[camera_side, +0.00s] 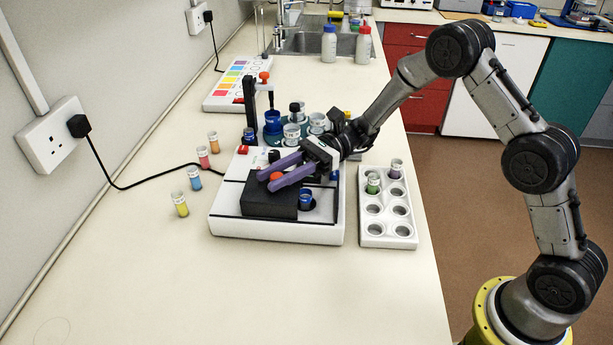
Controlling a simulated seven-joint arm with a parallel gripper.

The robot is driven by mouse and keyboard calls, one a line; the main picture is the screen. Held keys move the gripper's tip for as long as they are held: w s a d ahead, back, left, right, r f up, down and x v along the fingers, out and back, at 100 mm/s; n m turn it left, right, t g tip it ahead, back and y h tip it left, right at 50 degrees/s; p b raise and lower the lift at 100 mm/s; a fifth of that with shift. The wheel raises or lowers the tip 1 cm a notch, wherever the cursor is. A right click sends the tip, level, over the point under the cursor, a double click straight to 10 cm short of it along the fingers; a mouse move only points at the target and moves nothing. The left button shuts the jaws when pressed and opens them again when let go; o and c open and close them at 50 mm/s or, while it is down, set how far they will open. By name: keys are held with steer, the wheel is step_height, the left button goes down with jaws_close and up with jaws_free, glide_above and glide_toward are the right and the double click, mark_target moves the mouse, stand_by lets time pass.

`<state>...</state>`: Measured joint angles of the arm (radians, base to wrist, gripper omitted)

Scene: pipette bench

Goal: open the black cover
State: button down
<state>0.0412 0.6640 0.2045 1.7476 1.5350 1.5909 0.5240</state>
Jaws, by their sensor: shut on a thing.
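The black cover (268,206) sits on the white machine (225,222) in the middle of the bench, toward the machine's left front. An orange-red knob (276,177) shows on top of the cover. My gripper (267,181) reaches in from the right with its purple fingers just over the cover, one on each side of the knob. It is shut on the knob. To the right of the cover, an opening in the machine holds a blue-rimmed vial (306,199). The cover appears to lie level. Its underside is hidden.
A white rack (388,229) with a few filled vials stands right of the machine. Several coloured vials (194,178) stand at its left, beside a black cable (130,186). Cups and a black stand (250,103) are behind. The front bench is clear.

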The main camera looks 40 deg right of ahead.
mark_target(254, 184)
steer(key=w+a, duration=0.3)
steer(key=shift+w+a, duration=0.1)
steer(key=c, duration=0.6)
jaws_free()
steer(key=d, duration=1.4)
steer(key=shift+a, duration=0.1)
